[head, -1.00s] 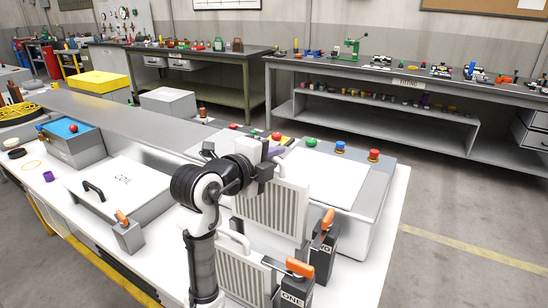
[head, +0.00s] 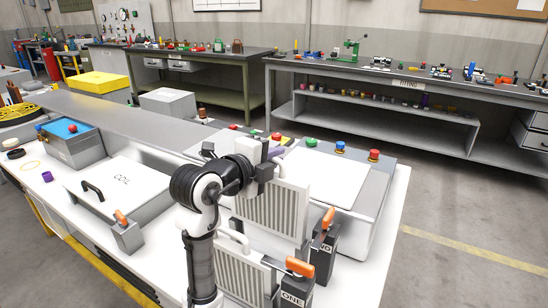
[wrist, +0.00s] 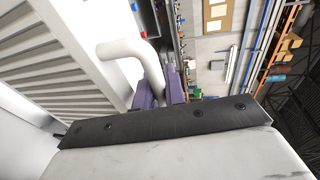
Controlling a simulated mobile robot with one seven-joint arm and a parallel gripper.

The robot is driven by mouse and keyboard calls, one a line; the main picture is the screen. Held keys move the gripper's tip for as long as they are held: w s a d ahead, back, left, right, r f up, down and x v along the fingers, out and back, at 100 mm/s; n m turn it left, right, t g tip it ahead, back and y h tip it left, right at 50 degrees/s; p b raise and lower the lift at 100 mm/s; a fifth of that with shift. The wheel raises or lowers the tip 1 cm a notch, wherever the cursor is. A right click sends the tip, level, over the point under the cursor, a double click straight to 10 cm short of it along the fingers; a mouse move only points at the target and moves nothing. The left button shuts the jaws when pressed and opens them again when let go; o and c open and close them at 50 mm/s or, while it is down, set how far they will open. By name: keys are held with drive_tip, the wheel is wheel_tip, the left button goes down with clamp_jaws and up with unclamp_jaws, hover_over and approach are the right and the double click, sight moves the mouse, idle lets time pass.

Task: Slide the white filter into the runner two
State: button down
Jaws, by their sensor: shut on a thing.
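My gripper (head: 270,160) is at the middle of the white bench, partly hidden behind my own wrist in the head view. In the wrist view my gripper (wrist: 160,92) has its purple fingers shut on the white bent handle (wrist: 122,50) of a white ribbed filter (wrist: 45,70). That filter (head: 270,212) stands upright in the head view, beside the block of runner two (head: 324,242), which has an orange lever (head: 328,218). The filter's lower edge is hidden, so I cannot tell how it sits in the runner.
A second ribbed filter (head: 238,272) with a white handle stands nearer, beside the block marked ONE (head: 294,292). A grey box lid marked COIL (head: 125,180) lies left. A control box (head: 375,200) with coloured buttons stands right. Bare bench shows at the front right.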

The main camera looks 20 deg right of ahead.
drive_tip(key=shift+f+b, duration=2.75)
drive_tip(key=shift+f, duration=0.25)
drive_tip(key=shift+s+f+b, duration=0.2)
drive_tip(key=shift+f+b, duration=0.7)
drive_tip(key=shift+b, duration=0.05)
drive_tip(key=shift+r, duration=0.1)
wheel_tip(320, 180, up, 6)
drive_tip(key=r+p, duration=0.1)
drive_tip(key=p, duration=0.3)
hover_over(268, 191)
drive_tip(key=x, duration=0.2)
drive_tip(key=shift+w+d, duration=0.15)
drive_tip(key=shift+w, duration=0.15)
drive_tip(key=shift+b, duration=0.45)
idle(1.4)
